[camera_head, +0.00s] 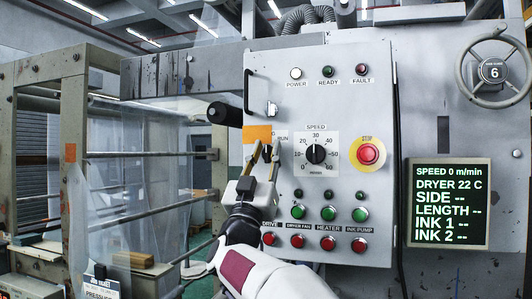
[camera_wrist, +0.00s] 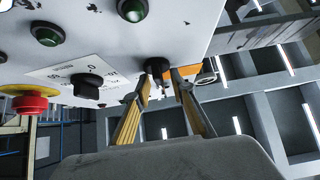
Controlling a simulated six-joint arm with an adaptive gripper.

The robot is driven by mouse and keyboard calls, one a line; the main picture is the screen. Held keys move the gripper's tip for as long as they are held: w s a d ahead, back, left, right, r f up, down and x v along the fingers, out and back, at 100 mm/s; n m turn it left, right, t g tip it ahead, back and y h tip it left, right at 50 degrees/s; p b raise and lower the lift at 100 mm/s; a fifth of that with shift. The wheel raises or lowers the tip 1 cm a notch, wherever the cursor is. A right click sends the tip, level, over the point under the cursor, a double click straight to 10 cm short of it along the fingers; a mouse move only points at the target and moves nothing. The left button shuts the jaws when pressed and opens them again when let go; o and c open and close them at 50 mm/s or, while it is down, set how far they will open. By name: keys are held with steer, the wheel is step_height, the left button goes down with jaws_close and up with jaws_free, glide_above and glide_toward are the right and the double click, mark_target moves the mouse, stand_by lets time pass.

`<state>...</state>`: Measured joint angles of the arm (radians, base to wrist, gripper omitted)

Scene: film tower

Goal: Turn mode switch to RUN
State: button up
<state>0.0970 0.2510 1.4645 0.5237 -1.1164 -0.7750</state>
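The mode switch is a small black knob (camera_head: 266,151) on the grey control panel, left of the speed dial, with a RUN label (camera_head: 283,138) at its upper right. It also shows in the wrist view (camera_wrist: 156,68). My gripper (camera_head: 264,153) is at the panel with its two yellow-faced fingers spread. In the wrist view the fingertips (camera_wrist: 163,78) lie to either side of the knob, with a gap between them. I cannot tell whether they touch it. The fingers partly hide the switch and its other markings, so its setting is unclear.
The speed dial (camera_head: 316,153) and red emergency button (camera_head: 368,154) are to the right. Green and red buttons (camera_head: 328,213) sit below. A panel handle (camera_head: 248,92) sticks out above left. The display (camera_head: 448,204) reads speed 0 m/min.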

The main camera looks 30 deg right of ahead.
jaws_close()
steer(key=shift+f, duration=0.1)
